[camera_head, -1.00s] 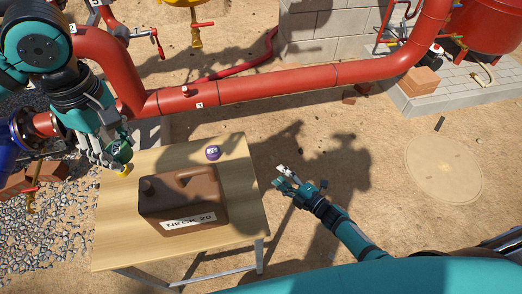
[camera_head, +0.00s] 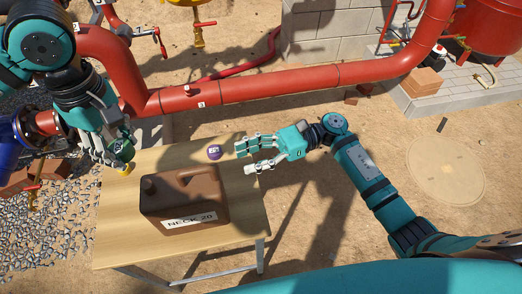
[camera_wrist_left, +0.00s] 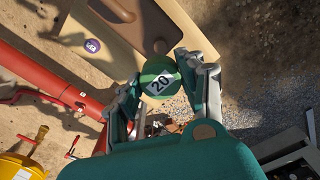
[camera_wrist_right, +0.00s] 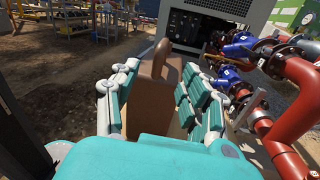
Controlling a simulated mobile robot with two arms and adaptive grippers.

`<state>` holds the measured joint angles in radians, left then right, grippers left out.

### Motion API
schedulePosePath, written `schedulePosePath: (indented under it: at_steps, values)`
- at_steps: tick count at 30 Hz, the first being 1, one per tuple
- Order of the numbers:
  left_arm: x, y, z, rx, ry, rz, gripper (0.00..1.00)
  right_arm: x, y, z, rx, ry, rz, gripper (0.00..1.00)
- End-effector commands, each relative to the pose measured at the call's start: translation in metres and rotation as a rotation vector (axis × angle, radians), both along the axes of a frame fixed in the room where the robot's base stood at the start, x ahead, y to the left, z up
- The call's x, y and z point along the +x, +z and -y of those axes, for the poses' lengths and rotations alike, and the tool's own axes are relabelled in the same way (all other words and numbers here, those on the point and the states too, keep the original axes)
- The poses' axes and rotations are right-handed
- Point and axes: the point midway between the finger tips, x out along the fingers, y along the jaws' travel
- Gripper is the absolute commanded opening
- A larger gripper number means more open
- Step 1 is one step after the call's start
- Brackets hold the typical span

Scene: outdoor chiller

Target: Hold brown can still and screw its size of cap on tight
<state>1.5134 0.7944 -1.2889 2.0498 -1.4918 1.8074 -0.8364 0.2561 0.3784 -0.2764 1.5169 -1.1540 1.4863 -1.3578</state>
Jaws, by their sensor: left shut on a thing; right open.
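The brown can (camera_head: 185,196) stands upright on the wooden table (camera_head: 120,245), with a label reading NECK 20 on its front. Its neck (camera_head: 148,186) is at its left end. My left gripper (camera_head: 122,162) is shut on a green cap marked 20 (camera_wrist_left: 158,80), held above the table's left side, apart from the can. A purple cap (camera_head: 214,152) lies on the table behind the can; it also shows in the left wrist view (camera_wrist_left: 92,45). My right gripper (camera_head: 243,158) is open beside the table's right edge. In the right wrist view the can (camera_wrist_right: 155,95) shows ahead between its fingers, not gripped.
A red pipe (camera_head: 270,85) runs behind the table, with a red-handled valve (camera_head: 158,40) at the back left. A block wall (camera_head: 320,35) stands behind the pipe.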

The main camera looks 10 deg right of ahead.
Motion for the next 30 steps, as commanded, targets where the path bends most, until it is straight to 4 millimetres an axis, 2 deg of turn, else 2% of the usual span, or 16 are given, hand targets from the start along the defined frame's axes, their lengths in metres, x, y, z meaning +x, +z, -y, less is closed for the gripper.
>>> schedulePosePath:
  at_steps: [6, 13, 18, 27, 30]
  values:
    - [0.000, 0.000, 0.000, 0.000, 0.000, 0.000, 0.00, -0.007, 0.000, -0.044, 0.004, 0.000, -0.003, 0.46]
    - [0.000, 0.000, 0.000, 0.000, 0.000, 0.000, 0.00, -0.012, 0.000, -0.077, 0.003, -0.001, -0.005, 0.46]
    - [0.000, 0.000, 0.000, 0.000, 0.000, 0.000, 0.00, -0.013, 0.000, -0.087, 0.001, -0.004, -0.005, 0.46]
    - [0.000, 0.000, 0.000, 0.000, 0.000, 0.000, 0.00, -0.013, 0.000, -0.089, 0.001, -0.004, -0.005, 0.46]
    - [0.000, 0.000, 0.000, 0.000, 0.000, 0.000, 0.00, -0.013, 0.000, -0.089, 0.001, -0.004, -0.005, 0.33]
